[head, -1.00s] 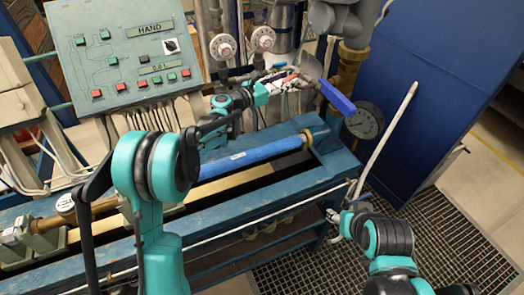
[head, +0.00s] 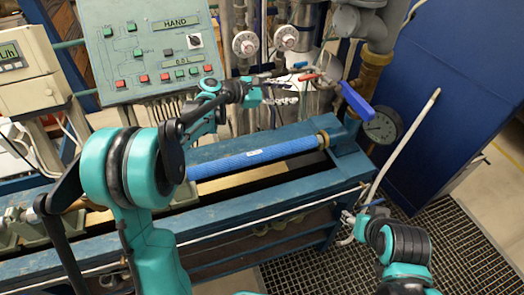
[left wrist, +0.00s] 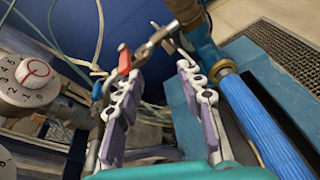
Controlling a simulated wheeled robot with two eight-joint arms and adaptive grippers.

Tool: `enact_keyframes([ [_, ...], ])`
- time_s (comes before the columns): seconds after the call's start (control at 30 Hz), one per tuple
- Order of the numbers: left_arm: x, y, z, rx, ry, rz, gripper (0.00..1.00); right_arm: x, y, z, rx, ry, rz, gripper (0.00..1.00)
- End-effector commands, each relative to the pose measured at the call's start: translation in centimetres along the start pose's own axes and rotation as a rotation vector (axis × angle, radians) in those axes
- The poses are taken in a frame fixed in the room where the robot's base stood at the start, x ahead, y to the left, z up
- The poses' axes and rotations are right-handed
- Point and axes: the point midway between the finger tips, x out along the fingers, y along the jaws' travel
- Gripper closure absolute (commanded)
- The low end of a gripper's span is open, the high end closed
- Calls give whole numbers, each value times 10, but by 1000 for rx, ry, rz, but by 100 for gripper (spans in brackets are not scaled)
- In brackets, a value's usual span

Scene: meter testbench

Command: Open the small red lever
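The small red lever (head: 308,77) is on the pipework at the back of the bench, left of a large blue lever handle (head: 357,101). In the left wrist view the red lever (left wrist: 124,60) stands just beyond the tip of the left-hand finger. My left gripper (head: 288,86) is close to the lever, with its fingers spread and nothing between them. The open gap also shows in the left wrist view (left wrist: 156,75). I cannot tell whether a finger touches the lever. My right gripper (head: 346,228) is low at the bench's right end, its fingers apart and empty.
Two white round dials (head: 245,43) stand left of the lever. A control panel (head: 150,45) is at upper left. A blue pipe (head: 260,157) lies along the bench. A pressure gauge (head: 381,127) is at right. A metal floor grating (head: 460,240) lies beyond the bench's right end.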

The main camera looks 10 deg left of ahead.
Motion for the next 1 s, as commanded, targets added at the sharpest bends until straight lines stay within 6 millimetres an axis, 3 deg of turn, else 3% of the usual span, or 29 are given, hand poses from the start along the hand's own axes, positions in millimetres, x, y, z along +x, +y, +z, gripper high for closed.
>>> enact_keyframes([
  [0.43, -42, -80, 7, 476, 276, -110, 62, 4, 0, 3, 0, 0, 0, 50],
  [0.8, -88, -142, -5, 852, 461, -252, 62, 7, 0, 5, 0, 0, 0, 50],
  [1.0, -109, -166, -13, 1010, 532, -325, 62, 8, 0, 6, 0, 0, 0, 50],
])
